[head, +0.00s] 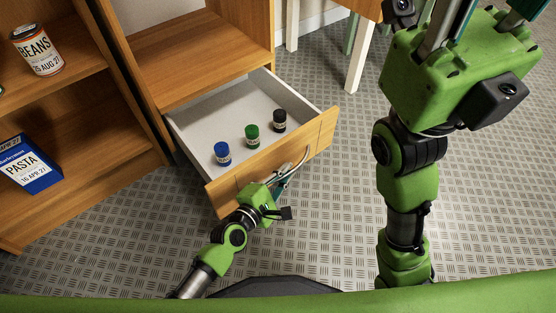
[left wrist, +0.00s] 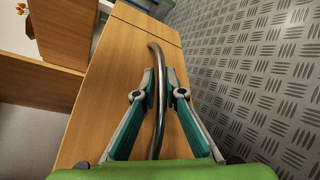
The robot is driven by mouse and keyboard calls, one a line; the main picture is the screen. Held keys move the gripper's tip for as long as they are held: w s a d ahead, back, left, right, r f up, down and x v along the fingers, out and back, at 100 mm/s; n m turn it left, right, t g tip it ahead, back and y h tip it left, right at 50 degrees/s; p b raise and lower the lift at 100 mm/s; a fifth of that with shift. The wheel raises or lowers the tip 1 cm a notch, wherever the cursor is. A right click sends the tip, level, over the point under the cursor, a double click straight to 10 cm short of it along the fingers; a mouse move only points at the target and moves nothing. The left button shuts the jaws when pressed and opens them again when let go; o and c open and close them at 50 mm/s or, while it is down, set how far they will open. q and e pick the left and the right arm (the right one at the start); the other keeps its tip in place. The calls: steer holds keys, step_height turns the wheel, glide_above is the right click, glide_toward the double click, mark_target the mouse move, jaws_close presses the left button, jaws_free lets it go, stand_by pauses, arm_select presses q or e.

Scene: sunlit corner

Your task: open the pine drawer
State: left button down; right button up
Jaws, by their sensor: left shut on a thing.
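The pine drawer (head: 228,191) is pulled well out of its cabinet, showing its white inside. Its front also shows in the left wrist view (left wrist: 112,70). A curved metal handle (left wrist: 156,52) is fixed to the front. My left gripper (head: 287,172) is at the front, with its fingers on either side of the handle in the left wrist view (left wrist: 160,78), shut on it. My right gripper (head: 450,60) is raised at the upper right of the head view, far from the drawer; its fingertips are out of frame.
A blue-lidded jar (head: 222,153), a green jar (head: 252,135) and a black-lidded jar (head: 280,120) stand in the drawer. A shelf at left holds a beans can (head: 38,52) and a pasta box (head: 30,165). The patterned floor (head: 330,225) before the drawer is clear.

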arm_select(q)
steer(key=shift+s+d, duration=0.45)
steer(key=shift+s, duration=0.2)
steer(key=c, duration=2.4)
jaws_free()
steer(key=shift+o, duration=0.2)
steer(key=shift+s+a, duration=0.1)
steer(key=v, duration=1.1)
steer(key=shift+s+a, duration=0.2)
steer(key=shift+s, duration=0.1)
steer(key=shift+r, duration=0.15)
